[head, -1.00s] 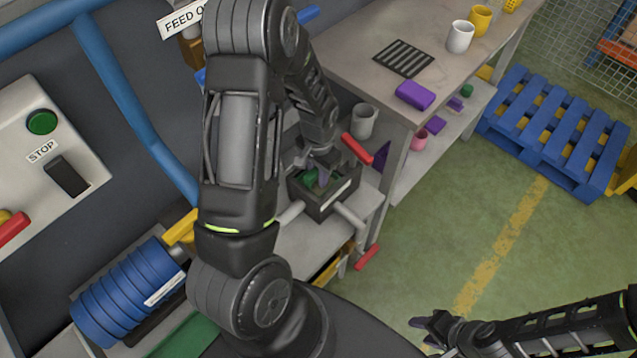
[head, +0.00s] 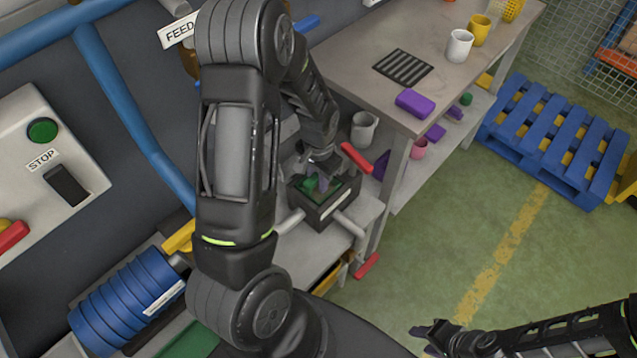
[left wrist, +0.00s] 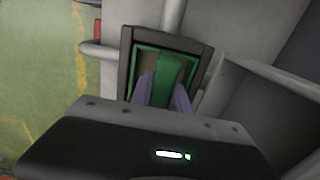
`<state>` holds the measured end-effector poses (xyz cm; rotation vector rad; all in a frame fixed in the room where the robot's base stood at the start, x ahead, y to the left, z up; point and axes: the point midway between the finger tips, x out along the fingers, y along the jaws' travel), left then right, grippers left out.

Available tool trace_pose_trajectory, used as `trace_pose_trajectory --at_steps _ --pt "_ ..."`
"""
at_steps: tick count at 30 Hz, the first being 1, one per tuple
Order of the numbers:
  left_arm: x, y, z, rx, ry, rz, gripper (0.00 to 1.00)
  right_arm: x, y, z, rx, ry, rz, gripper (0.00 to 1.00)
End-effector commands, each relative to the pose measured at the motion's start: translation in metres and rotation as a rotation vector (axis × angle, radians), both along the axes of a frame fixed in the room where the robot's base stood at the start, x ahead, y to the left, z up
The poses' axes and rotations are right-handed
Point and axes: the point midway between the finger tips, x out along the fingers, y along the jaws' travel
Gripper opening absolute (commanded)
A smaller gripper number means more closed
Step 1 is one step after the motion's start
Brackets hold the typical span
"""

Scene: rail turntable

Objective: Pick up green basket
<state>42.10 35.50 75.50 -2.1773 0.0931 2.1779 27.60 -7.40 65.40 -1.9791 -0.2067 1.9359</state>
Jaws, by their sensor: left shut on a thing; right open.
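The green basket (head: 310,184) sits within the opening of a dark box (head: 322,218) on the small grey stand, left of the workbench. In the left wrist view, its green band (left wrist: 166,72) runs between my fingers, and its green rim shows just inside the box walls. My left gripper (head: 323,181) reaches down from above and is shut on the basket's band. Its purple-grey fingers also show in the left wrist view (left wrist: 164,92). The basket's underside is hidden. My right gripper (head: 422,341) is open and empty over the floor at the lower right.
Grey bars with red ends, such as one red grip (head: 356,158), stick out around the box. A grey mug (head: 364,130) stands behind it. The workbench (head: 350,50) holds mugs, a black grate (head: 403,67) and a purple block (head: 414,103).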

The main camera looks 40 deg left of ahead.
Motion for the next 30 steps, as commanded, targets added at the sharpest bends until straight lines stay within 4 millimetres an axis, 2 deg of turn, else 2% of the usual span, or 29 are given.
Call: trace_pose_trajectory --at_steps 11,24,30 --pt "0.001 0.0 0.059 0.0 -0.006 0.0 0.0 0.0 0.0 -0.003 0.001 -0.001 0.001 0.42" --pt "0.001 0.0 0.146 -0.001 -0.006 -0.001 0.0 0.001 0.0 -0.005 0.002 -0.003 0.0 0.42" --pt "0.0 0.0 0.165 0.0 -0.002 0.0 0.0 0.001 0.0 -0.006 0.002 -0.003 0.001 0.42"
